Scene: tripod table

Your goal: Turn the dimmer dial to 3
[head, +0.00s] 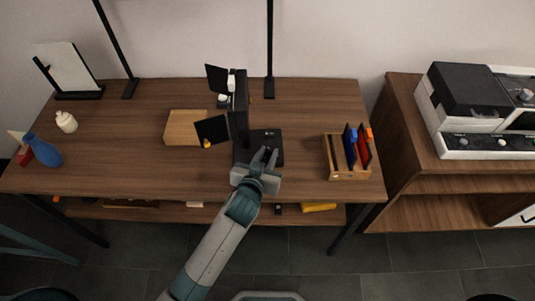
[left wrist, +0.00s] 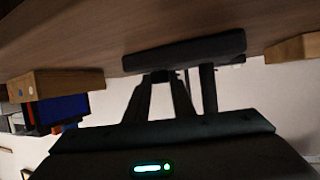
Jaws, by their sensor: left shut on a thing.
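A black stand with a flat base (head: 269,137) and an upright dark panel (head: 240,110) is at the middle of the wooden table. My left gripper (head: 266,157) reaches in from the front over the base's near part. In the left wrist view, which is upside down, its two fingertips (left wrist: 165,76) come together at the black base (left wrist: 190,50). They are shut on a small dark knob there, the dimmer dial, mostly hidden between them. I cannot read any mark or number on it. My right gripper is not in view.
A wooden rack (head: 347,173) with blue and red items stands right of the base. A wooden box (head: 184,128) and a tilted black plate (head: 212,130) are on the left. A blue vase (head: 45,150) and a white bottle (head: 66,122) stand far left.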

